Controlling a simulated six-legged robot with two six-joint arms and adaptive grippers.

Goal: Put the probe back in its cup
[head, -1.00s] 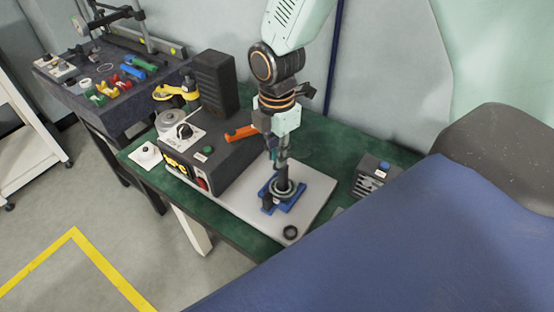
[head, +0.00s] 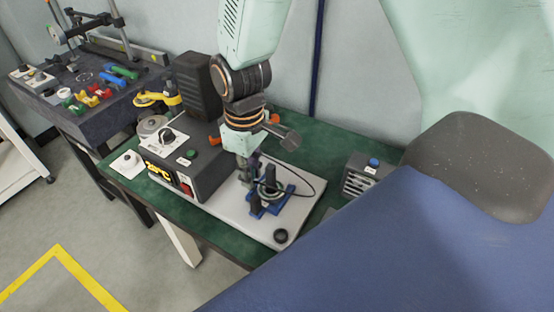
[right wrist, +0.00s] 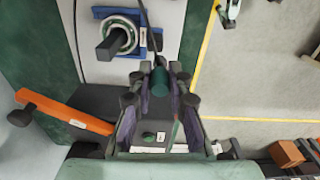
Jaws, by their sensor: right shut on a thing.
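My right gripper (head: 246,180) is low over the white plate, just left of the blue fixture. In the right wrist view, its fingers (right wrist: 160,100) are closed around a dark green-black probe (right wrist: 160,78) with a black cable. In the head view the fingers mostly hide the probe, and the cable (head: 312,187) loops to the right. A small black round piece, like a cup (head: 281,236), sits at the plate's front corner; I cannot tell whether it is the probe's cup. My left gripper is not in view.
The blue fixture (head: 285,203) carries a metal ring and black posts; the ring (right wrist: 117,38) also shows in the wrist view. A dark control box (head: 205,165) with a lit display stands left. A grey box with a blue button (head: 366,176) stands right.

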